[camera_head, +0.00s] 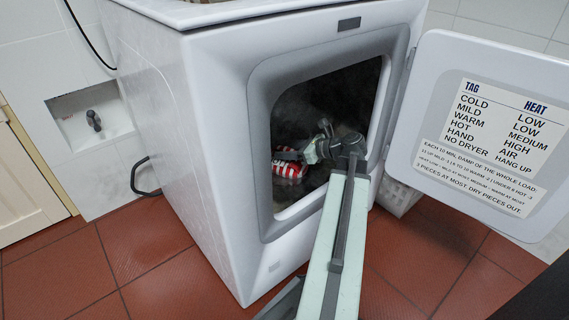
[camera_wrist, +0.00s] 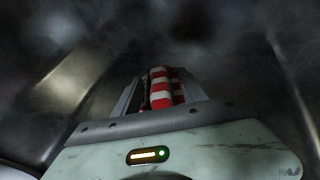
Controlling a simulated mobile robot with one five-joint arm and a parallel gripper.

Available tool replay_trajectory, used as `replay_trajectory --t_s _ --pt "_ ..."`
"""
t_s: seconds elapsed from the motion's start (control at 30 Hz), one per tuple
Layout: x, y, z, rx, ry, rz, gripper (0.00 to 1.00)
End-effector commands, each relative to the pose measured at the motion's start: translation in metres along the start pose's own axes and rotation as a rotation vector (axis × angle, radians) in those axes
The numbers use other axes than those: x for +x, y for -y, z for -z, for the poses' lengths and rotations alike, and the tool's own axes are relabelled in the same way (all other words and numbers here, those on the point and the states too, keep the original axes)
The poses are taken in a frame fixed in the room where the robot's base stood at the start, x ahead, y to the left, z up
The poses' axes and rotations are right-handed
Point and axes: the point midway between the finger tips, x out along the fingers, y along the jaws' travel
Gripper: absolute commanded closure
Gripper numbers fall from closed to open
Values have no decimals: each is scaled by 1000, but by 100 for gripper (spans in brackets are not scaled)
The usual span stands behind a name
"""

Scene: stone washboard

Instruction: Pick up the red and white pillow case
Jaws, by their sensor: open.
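The red and white pillow case (camera_head: 290,165) lies inside the open dryer, low in the dark drum. In the wrist view the pillow case (camera_wrist: 161,88) shows as a striped bundle between the fingers of my gripper (camera_wrist: 160,92). In the head view my gripper (camera_head: 287,155) reaches through the dryer opening and its tip is at the pillow case, partly covering it. The gripper is open. I cannot tell whether the fingers touch the cloth. Part of the pillow case is hidden by the gripper.
The white dryer (camera_head: 225,150) surrounds my arm at its opening rim. Its door (camera_head: 440,75) is swung open to the right and carries a printed label. A white basket (camera_head: 398,196) stands under the door. The red tiled floor (camera_head: 160,270) is clear at the left.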

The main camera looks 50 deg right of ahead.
Motion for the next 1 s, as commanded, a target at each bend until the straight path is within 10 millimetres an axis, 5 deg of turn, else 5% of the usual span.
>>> replay_trajectory --t_s 0.1,0.3,0.67,1.0 --pt "-1 0 -1 0 0 0 51" --pt "-1 0 -1 0 0 0 100" --pt "-2 0 -5 0 1 -1 100" --pt "-24 -1 -60 0 1 -2 100"
